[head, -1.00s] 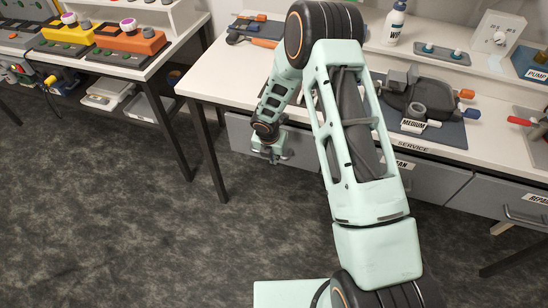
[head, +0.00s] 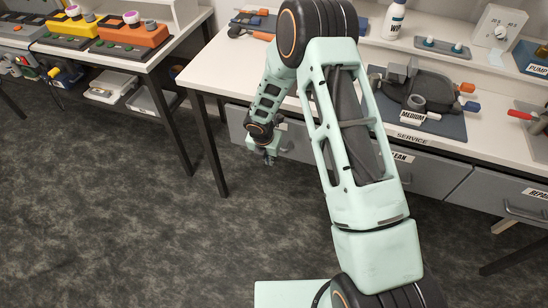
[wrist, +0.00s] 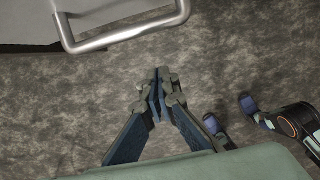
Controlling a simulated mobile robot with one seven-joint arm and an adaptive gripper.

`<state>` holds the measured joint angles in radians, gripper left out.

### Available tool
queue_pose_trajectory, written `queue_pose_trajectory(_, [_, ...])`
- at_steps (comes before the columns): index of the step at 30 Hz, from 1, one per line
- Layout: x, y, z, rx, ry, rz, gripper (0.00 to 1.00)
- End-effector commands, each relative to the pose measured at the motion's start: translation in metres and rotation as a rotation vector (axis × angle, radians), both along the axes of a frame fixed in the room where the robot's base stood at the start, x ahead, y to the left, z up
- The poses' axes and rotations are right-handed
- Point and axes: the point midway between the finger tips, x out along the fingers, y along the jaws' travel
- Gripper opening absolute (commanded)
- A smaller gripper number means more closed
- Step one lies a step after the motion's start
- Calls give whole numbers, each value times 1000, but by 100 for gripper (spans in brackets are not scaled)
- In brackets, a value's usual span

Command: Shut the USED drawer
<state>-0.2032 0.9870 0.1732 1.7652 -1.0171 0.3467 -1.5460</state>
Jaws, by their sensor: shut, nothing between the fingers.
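The leftmost grey drawer (head: 238,122) under the bench is partly behind my arm in the head view. Its label is hidden there, so I cannot read whether it is the USED one, nor tell how far it stands out. My gripper (head: 269,159) is in front of this drawer, low against its front. In the wrist view a grey drawer panel (wrist: 25,22) with a metal bar handle (wrist: 122,35) fills the top left. My gripper (wrist: 158,74) is shut and empty there, with its tips below and right of the handle in the picture, apart from it.
The CLEAN drawer (head: 432,180) and a REPAIR drawer (head: 500,195) are to the right under the same bench (head: 205,72). A bench leg (head: 212,150) stands left of my gripper. A second bench (head: 160,55) is at the left. The floor (head: 130,230) in front is clear.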

Motion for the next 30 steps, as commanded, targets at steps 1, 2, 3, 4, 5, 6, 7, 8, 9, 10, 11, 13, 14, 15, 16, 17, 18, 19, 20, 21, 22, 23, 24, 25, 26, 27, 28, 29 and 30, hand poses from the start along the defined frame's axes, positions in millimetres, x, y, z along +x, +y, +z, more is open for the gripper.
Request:
queue_pose_trajectory(1, [-1,1,15,1,-4,-1,0])
queue_pose_trajectory(2, [-3,1,21,1,-4,-1,0])
queue_pose_trajectory(3, [-5,1,29,1,-4,-2,0])
queue_pose_trajectory(4, [-7,2,35,2,-2,-3,0])
queue_pose_trajectory(5, [-9,3,42,1,-2,-3,0])
queue_pose_trajectory(6, [-11,3,49,1,-1,-2,0])
queue_pose_trajectory(7, [-13,4,54,1,0,-1,0])
queue_pose_trajectory(8, [-14,4,60,1,-1,-2,0])
queue_pose_trajectory(9, [-16,5,67,1,0,-4,0])
queue_pose_trajectory(10, [-17,5,71,1,0,-3,0])
queue_pose_trajectory(11, [-19,6,75,1,1,-1,0])
queue_pose_trajectory(13, [-21,7,84,1,1,-1,0])
queue_pose_trajectory(14, [-22,7,87,0,2,-2,0])
queue_pose_trajectory(15, [-23,7,90,0,2,-2,0])
queue_pose_trajectory(16, [-23,7,92,2,3,-2,0])
queue_pose_trajectory(17, [-24,8,93,2,3,-2,0])
queue_pose_trajectory(18, [-24,8,95,0,3,-1,0])
queue_pose_trajectory(19, [-25,8,95,0,3,-1,0])
queue_pose_trajectory(20, [-25,8,96,1,4,-1,0])
queue_pose_trajectory(21, [-25,8,96,0,4,0,0])
queue_pose_trajectory(22, [-25,8,96,0,4,0,0])
queue_pose_trajectory(23, [-25,8,96,0,4,0,0])
queue_pose_trajectory(24, [-25,8,96,0,4,0,0])
queue_pose_trajectory(25, [-24,7,96,-1,1,0,0])
queue_pose_trajectory(26, [-23,7,97,-2,-4,2,0])
queue_pose_trajectory(27, [-18,4,100,-5,-16,6,0])
queue_pose_trajectory(28, [-13,1,104,-11,-32,12,0])
queue_pose_trajectory(29, [-7,-2,109,-16,-53,19,0])
queue_pose_trajectory(30, [5,-9,118,-26,-89,32,0])
